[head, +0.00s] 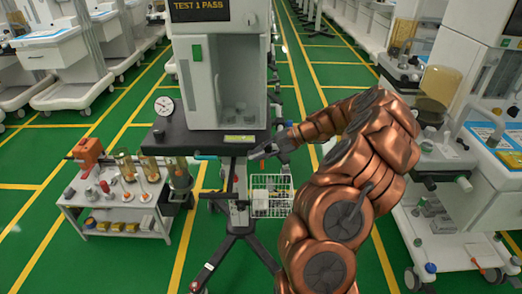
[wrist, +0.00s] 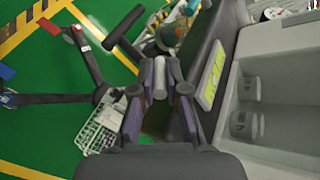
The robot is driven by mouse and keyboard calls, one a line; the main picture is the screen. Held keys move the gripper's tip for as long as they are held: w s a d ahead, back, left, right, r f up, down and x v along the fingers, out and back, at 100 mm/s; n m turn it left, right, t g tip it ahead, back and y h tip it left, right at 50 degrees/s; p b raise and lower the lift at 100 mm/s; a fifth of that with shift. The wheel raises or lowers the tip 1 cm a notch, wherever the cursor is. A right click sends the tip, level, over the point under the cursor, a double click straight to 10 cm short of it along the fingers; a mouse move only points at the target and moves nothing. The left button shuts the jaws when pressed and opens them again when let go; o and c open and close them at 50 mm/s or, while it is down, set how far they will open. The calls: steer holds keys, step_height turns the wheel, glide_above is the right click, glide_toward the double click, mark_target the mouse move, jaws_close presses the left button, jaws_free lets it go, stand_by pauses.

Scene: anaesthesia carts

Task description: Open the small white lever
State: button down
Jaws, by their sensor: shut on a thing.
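The small white lever (wrist: 159,76) shows in the wrist view as a short pale cylinder between my fingertips. My gripper (wrist: 160,90) is shut on it, with a purple-grey finger pad on each side. In the head view my gripper (head: 256,153) reaches in from the right to just below the front edge of the dark shelf (head: 180,140) under the white machine (head: 228,85). The lever cannot be made out there behind the fingers. How far the lever is turned cannot be told.
A yellow-green label (wrist: 212,76) is on the shelf edge, close right of my fingers. A white wire basket (head: 271,198) hangs below, on a dark wheeled stand (head: 238,243). A low cart (head: 118,215) with several items stands left. Green floor is open in front.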

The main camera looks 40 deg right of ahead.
mark_target(250, 156)
steer(key=g+h+p, duration=0.1)
steer(key=r+g+h+p, duration=0.1)
steer(key=a+g+h+p, duration=0.1)
steer(key=h+p, duration=0.1)
steer(key=shift+w+r, duration=0.35)
steer(key=shift+w, duration=0.05)
steer(key=shift+w+a+r+g+h+p, duration=0.1)
steer(key=shift+w+a+g+h+p, duration=0.15)
steer(key=shift+g+h+p, duration=0.55)
steer(key=shift+w+a+g+h+p, duration=0.2)
steer(key=shift+g+h+p, duration=0.35)
steer(key=shift+h, duration=0.45)
steer(key=shift+a, duration=0.1)
steer(key=c, duration=1.2)
jaws_free()
steer(key=v, duration=1.2)
